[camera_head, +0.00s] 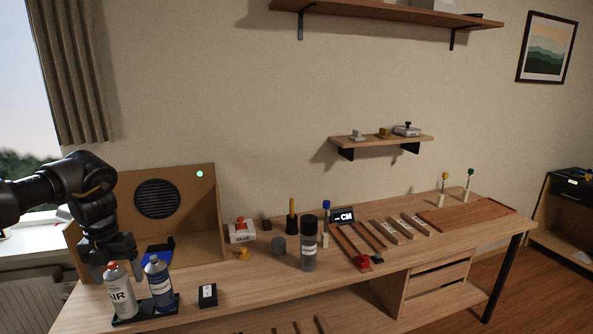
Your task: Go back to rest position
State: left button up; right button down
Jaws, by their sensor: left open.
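My left gripper (119,271) hangs from the black arm that comes in from the left. It points down behind the white spray can (119,292) and left of the blue-grey can (159,281). Its fingers are open, and their tips are partly hidden by the white can. I cannot tell whether it touches the can. My right gripper is not in view.
Both cans stand on a dark tray (145,313) at the left of the wooden workbench (255,291). A wooden box with a round black grille (155,198) stands behind. Shelves hang above.

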pick_arm(q)
jog(key=w+d+f+n+t+h, duration=0.1)
jog(key=w+d+f+h, duration=0.2)
jog(key=d+f, duration=0.8)
jog(key=w+d+f+n+h, duration=0.2)
jog(key=w+d+f, duration=0.1)
jog(key=d+f, duration=0.8)
jog(key=s+d+f+n+t+h, duration=0.15)
jog(key=s+d+f+n, duration=0.3)
jog(key=f, duration=0.45)
jog(key=s+d+f+n+t+h, duration=0.1)
jog(key=s+d+f+n+t, duration=0.3)
jog(key=f, duration=0.6)
jog(key=s+a+f+n+g+y, duration=0.2)
jog(key=s+a+f+n+y, duration=0.15)
jog(key=s+f+n, duration=1.15)
jog(key=s+a+f+n+g+y, duration=0.1)
jog(key=s+a+f, duration=0.2)
jog(key=s, duration=0.8)
jog(key=s+a+f+n+g+y, duration=0.1)
jog(key=s+a+f+n, duration=0.1)
jog(key=s, duration=1)
jog(key=s+a+f+n+g+y, duration=0.1)
jog(key=s+a+f, duration=0.3)
jog(key=s, duration=0.8)
notch_tip(320, 180, down, 2)
jog(key=shift+s+a+f+n+g+y, duration=0.2)
jog(key=shift+n+g+y, duration=0.15)
jog(key=shift+n+y, duration=0.25)
